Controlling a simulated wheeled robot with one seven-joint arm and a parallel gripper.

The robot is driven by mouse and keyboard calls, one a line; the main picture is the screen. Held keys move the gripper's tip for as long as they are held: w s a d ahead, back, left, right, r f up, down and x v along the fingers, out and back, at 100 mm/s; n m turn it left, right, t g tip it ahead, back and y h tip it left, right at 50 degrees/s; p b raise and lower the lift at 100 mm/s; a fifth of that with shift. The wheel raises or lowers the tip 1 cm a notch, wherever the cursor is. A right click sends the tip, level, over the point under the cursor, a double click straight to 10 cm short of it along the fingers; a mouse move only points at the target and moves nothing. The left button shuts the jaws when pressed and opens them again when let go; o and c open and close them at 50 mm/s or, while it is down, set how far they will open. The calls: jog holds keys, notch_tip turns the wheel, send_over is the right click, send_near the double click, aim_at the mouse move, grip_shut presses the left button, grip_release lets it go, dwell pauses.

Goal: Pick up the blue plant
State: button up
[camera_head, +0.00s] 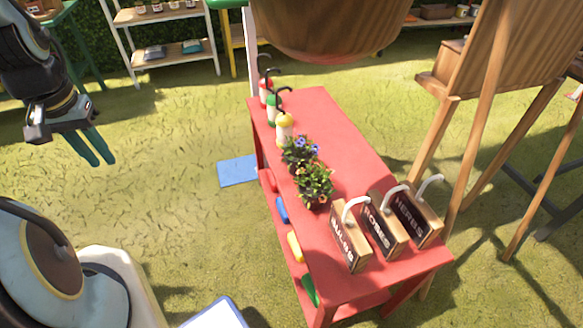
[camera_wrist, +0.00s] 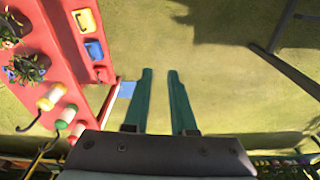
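The blue plant (camera_head: 301,150), a small pot plant with blue flowers, stands on the red table (camera_head: 322,118) beside a plant with red and orange flowers (camera_head: 315,183). In the wrist view the blue plant (camera_wrist: 27,69) is at the left edge, on the red table. My gripper (camera_head: 102,162) hangs over the grass, well left of the table in the head view. In the wrist view its two teal fingers (camera_wrist: 160,73) are apart with only grass between them. It is open, empty and far from the plant.
Several spray bottles (camera_head: 284,128) stand behind the plants. Wooden crates (camera_head: 351,237) labelled with words, one reading HERBS, stand at the table's near end. Coloured items (camera_head: 295,246) lie on the lower shelf. A blue mat (camera_head: 238,171) lies on the open grass left of the table.

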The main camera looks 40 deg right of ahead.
jog(key=d+f+m+h+b, duration=0.2)
jog(key=d+f+m+b, duration=0.3)
jog(key=d+f, duration=0.55)
jog(key=m+g+h+b, duration=0.3)
jog(key=m+h+b, duration=0.65)
jog(key=b, duration=0.25)
send_near(299, 158)
jog(key=shift+d+r+b+x, duration=0.15)
jog(key=shift+r+x, duration=0.15)
jog(key=shift+x, duration=1.2)
jog(key=shift+d+r+b+x, duration=0.1)
jog(key=shift+d+r+x, duration=0.15)
jog(key=shift+x, duration=1.25)
jog(key=shift+d+r+b+x, duration=0.15)
jog(key=shift+r+x, duration=0.2)
jog(key=shift+x, duration=1.2)
jog(key=shift+w, duration=0.1)
grip_shut()
